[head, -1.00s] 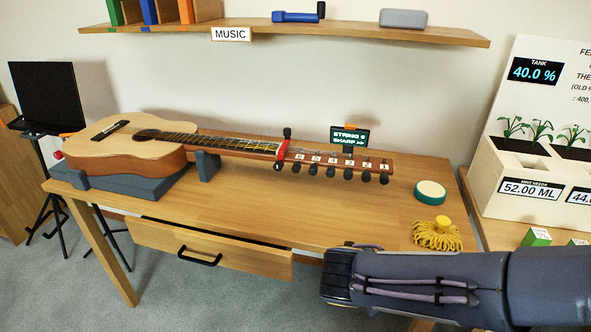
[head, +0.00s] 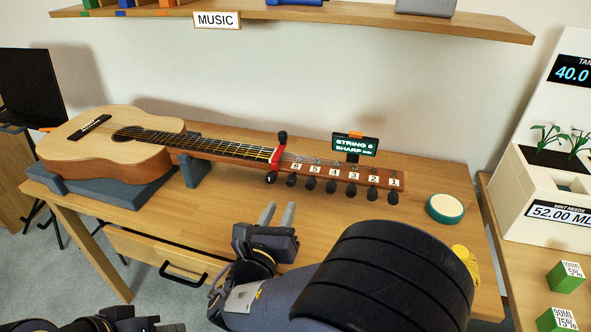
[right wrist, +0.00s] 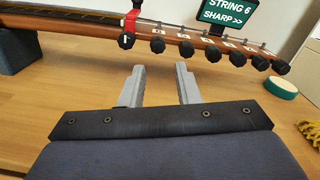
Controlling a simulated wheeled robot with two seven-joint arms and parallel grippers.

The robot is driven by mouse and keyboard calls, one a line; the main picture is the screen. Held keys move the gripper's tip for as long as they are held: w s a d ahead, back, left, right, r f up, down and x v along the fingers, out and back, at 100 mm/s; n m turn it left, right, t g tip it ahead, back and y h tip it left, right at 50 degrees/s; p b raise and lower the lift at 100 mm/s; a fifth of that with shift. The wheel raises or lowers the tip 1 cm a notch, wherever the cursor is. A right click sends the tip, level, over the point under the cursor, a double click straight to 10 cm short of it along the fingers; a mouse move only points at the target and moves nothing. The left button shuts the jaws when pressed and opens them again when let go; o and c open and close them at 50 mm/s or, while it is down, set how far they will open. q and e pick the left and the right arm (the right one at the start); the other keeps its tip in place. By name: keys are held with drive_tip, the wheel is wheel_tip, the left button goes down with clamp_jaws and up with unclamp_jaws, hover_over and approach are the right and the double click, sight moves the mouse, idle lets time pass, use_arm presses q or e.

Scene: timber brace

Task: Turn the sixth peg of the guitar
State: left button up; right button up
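The guitar (head: 105,150) lies on its rests, its headstock (head: 340,178) pointing right. Tags number its pegs 6 to 1 from left to right. The sixth peg (head: 291,180) is a black knob on the headstock's near edge, just right of the red capo (head: 276,160); it also shows in the right wrist view (right wrist: 157,45). My right gripper (head: 278,208) is open and empty, in front of the sixth peg and apart from it. In the right wrist view its fingertips (right wrist: 160,72) point towards that peg. My left gripper (head: 130,320) is partly cut off at the bottom edge.
The tuner display (head: 355,146) behind the headstock reads "STRING 6 SHARP >>". A green-and-white round tin (head: 445,208) and a yellow tasselled item (head: 466,260) are at the table's right. The drawer (head: 160,255) stands slightly open. The tabletop before the headstock is clear.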

sight(290, 185)
drive_tip(key=x, duration=0.8)
drive_tip(key=shift+w+a+r+b, duration=0.1)
drive_tip(key=shift+w+r+b, duration=0.1)
drive_tip(key=shift+b, duration=0.2)
use_arm(q)
drive_tip(key=shift+w+d+f, duration=0.1)
drive_tip(key=shift+w+f, duration=0.2)
drive_tip(key=shift+f, duration=0.1)
use_arm(e)
drive_tip(key=shift+c, duration=0.4)
clamp_jaws()
use_arm(q)
drive_tip(key=shift+f, duration=0.15)
